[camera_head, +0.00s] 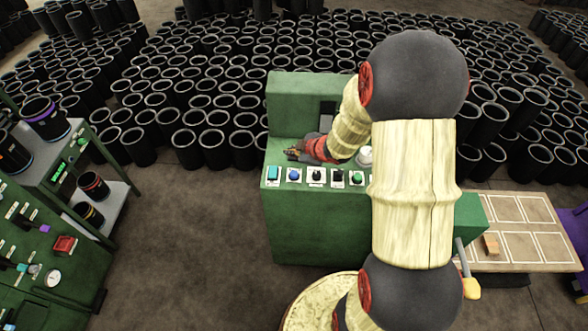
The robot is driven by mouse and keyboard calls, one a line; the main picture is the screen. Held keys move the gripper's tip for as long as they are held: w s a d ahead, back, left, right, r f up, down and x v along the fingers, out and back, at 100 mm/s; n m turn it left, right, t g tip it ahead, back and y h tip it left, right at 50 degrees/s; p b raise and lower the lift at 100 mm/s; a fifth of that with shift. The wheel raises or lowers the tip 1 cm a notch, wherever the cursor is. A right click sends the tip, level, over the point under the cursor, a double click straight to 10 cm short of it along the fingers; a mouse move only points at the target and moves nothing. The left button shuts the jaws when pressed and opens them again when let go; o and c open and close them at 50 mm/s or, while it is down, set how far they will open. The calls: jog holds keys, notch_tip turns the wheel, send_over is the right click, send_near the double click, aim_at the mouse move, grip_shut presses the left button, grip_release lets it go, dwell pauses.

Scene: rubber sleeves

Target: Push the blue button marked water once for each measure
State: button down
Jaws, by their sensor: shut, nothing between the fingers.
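A green machine (300,225) stands in the middle of the view, with a row of controls along its front top edge. A small round blue button (294,175) sits on a white plate in that row, second from the left. Its lettering is too small to read. My gripper (291,154) is shut and empty, just behind and above the blue button in the picture. I cannot tell its exact height; it does not appear to touch the button. My arm hides the machine's right part.
Black sleeves (215,145) crowd the floor behind. A panel (40,245) stands left; a marked wooden board (512,250) lies right. Floor between is clear.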

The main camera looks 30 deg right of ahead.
jog(key=shift+f, duration=0.1)
dwell(0.3)
jog(key=b, duration=0.8)
send_over(293, 175)
notch_tip(293, 175, down, 8)
jog(key=shift+w+r, duration=0.1)
jog(key=shift+r, duration=0.15)
jog(key=shift+f+b, duration=0.3)
jog(key=shift+f, duration=0.25)
jog(key=shift+f, duration=0.1)
dwell(0.3)
jog(key=shift+f, duration=0.3)
jog(key=shift+f+b, duration=0.45)
jog(key=shift+b, duration=0.05)
dwell(0.6)
jog(key=shift+r, duration=0.1)
jog(key=shift+r+p, duration=0.75)
jog(key=shift+p, duration=0.1)
jog(key=shift+r, duration=0.1)
